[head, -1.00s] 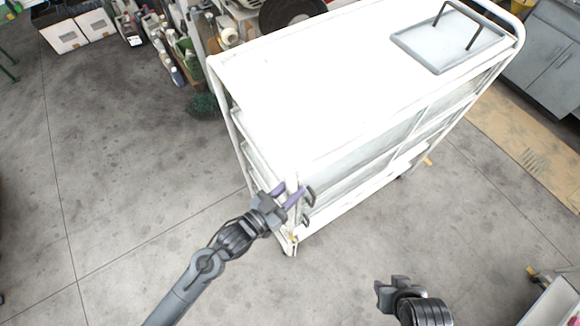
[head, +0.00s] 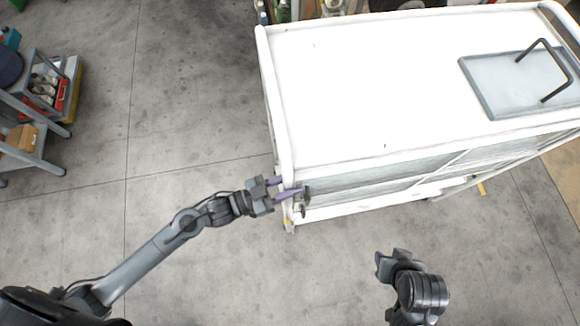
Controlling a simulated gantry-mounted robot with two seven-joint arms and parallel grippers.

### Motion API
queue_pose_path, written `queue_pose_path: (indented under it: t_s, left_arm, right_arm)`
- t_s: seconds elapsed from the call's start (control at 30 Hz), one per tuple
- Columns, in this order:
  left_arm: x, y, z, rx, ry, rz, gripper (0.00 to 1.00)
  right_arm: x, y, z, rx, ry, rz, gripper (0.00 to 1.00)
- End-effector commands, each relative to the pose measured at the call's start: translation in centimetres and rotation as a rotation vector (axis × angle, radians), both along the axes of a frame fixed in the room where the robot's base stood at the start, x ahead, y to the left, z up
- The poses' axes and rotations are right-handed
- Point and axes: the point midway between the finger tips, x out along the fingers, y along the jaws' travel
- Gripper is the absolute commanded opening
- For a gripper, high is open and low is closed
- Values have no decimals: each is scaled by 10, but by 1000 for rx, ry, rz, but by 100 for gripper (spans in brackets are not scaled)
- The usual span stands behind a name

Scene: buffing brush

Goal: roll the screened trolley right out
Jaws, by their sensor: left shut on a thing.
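The screened trolley (head: 370,90) is a long white cart with a flat top and mesh-like side panels (head: 390,178). It fills the upper right of the head view and runs past the right edge. My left gripper (head: 285,188) has its purple fingers shut on the trolley's near left corner post (head: 286,160). The exact contact is partly hidden. My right gripper (head: 385,263) is below the trolley, apart from it and touching nothing visible. Its fingers are too foreshortened to tell their opening.
A grey tray with a dark handle (head: 515,85) sits on the trolley's top. A grey shelf cart with boxes and bottles (head: 40,110) stands at the far left. Shelved items (head: 300,8) line the top edge behind the trolley. Bare concrete floor (head: 180,110) lies between.

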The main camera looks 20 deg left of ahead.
Motion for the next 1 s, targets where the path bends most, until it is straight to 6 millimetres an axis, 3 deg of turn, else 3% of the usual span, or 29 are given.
queue_pose_path:
  t_s: [0.27, 0.3, 0.43, 0.77, 1.0]
  left_arm:
    - [0, -1, 2, -3, -4, -2, 0]
    - [0, -1, 2, -3, -4, -2, 36]
    - [0, 0, 1, -2, -3, -2, 53]
    - [-1, 2, 0, -1, -1, 0, 53]
    - [-19, 21, -3, 2, 1, -2, 53]
  right_arm:
    - [0, 0, 0, 0, 0, 0, 38]
    - [0, 0, 0, 0, 0, 0, 38]
    - [0, 0, 0, -3, 1, 1, 38]
    - [0, -2, -1, -10, 1, 6, 38]
    - [0, -2, -9, -9, 0, 5, 38]
